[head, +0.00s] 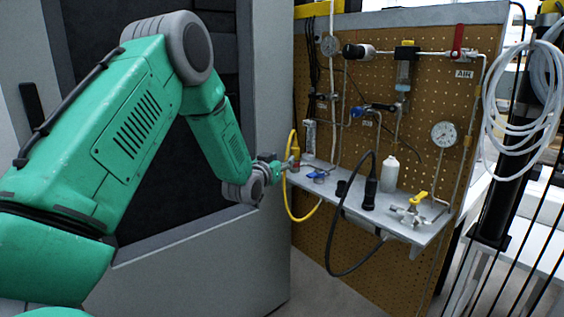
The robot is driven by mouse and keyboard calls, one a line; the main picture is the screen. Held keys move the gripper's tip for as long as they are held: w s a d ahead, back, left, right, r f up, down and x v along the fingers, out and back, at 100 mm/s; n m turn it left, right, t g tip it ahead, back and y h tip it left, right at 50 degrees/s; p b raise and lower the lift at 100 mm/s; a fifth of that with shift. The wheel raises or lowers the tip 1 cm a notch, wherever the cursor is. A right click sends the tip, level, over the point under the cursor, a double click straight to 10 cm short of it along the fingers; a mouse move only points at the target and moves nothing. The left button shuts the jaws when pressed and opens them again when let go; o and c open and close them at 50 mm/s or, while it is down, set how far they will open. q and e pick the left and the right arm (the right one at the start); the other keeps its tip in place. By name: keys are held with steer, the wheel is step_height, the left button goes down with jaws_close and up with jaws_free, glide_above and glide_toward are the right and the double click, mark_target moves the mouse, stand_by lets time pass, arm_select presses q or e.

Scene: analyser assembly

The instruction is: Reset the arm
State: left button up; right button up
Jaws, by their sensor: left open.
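My left arm, green with grey joints, comes in from the left and reaches toward the left end of a grey shelf (400,222) on a pegboard. My left gripper (284,165) is small in the view, at the shelf's left end close to a yellow and red fitting (295,150). Its jaws are open. I cannot tell whether they touch the fitting or the yellow hose (290,205) beside it. My right gripper does not show.
A blue-handled valve (319,175), a black cylinder with a cable (370,188), a white bottle (390,174) and a yellow-handled valve (412,207) stand on the shelf. Gauges and pipes cover the pegboard (345,245). A grey cabinet (265,60) stands behind my arm.

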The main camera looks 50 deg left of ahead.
arm_select(q)
steer(key=shift+s+d, duration=0.1)
steer(key=shift+s, duration=0.2)
steer(key=s+d+f+m+g+h+p, duration=0.1)
steer(key=s+d+f+g+h+p, duration=0.15)
steer(key=s+d+f, duration=0.5)
steer(key=s+d+f+m+g+h+p, duration=0.1)
steer(key=s+d+f+g+h, duration=0.2)
steer(key=d+f, duration=0.8)
steer(key=s+d+f+m+g, duration=0.1)
steer(key=s+d+f+g, duration=0.2)
steer(key=s, duration=0.7)
steer(key=s+d+f+g+p, duration=0.1)
steer(key=s+d+f+g, duration=0.3)
steer(key=s, duration=0.6)
steer(key=s+d+f+m+g+p, duration=0.1)
steer(key=s+d+f+g, duration=0.2)
steer(key=s+d, duration=0.3)
steer(key=s+h, duration=0.1)
steer(key=s, duration=0.3)
steer(key=shift+f+m, duration=0.25)
steer(key=shift+m, duration=0.05)
steer(key=shift+w+g, duration=0.15)
steer(key=shift+g, duration=0.1)
